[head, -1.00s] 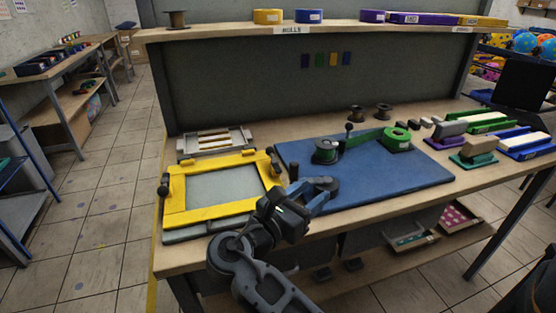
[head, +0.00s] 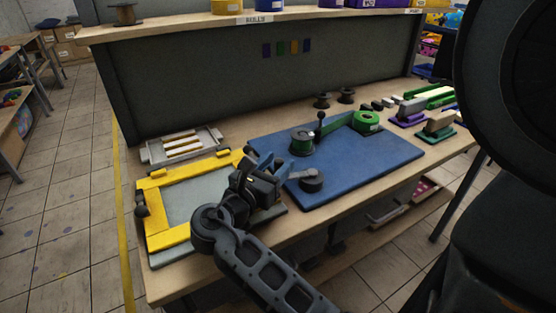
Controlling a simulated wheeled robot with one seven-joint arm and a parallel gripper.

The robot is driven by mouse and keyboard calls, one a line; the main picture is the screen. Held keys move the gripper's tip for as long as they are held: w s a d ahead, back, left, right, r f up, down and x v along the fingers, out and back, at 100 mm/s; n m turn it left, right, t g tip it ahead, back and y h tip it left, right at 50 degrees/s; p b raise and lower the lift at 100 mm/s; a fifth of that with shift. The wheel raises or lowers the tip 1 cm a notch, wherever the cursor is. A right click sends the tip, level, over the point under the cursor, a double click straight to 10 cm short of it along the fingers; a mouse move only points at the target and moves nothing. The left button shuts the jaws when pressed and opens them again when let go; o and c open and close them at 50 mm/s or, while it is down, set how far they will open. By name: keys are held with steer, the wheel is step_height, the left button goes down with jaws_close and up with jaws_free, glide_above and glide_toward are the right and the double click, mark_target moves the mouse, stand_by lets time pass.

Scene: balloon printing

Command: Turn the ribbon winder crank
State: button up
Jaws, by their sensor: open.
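The ribbon winder stands on a blue mat (head: 375,160) on the workbench. My gripper (head: 268,163) is open and empty over the mat's left edge, left of the spool and apart from the crank. The arm hides part of the mat's front left corner.
A yellow frame (head: 165,238) lies left of the mat, close to my arm. A grey rack (head: 182,150) sits behind it. A dark round piece (head: 312,180) is on the mat's front. Two small dark spools (head: 346,95) stand behind the mat. Stamp blocks (head: 411,109) are at right.

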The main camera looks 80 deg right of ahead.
steer(key=shift+x, duration=0.8)
steer(key=shift+c, duration=0.5)
jaws_close()
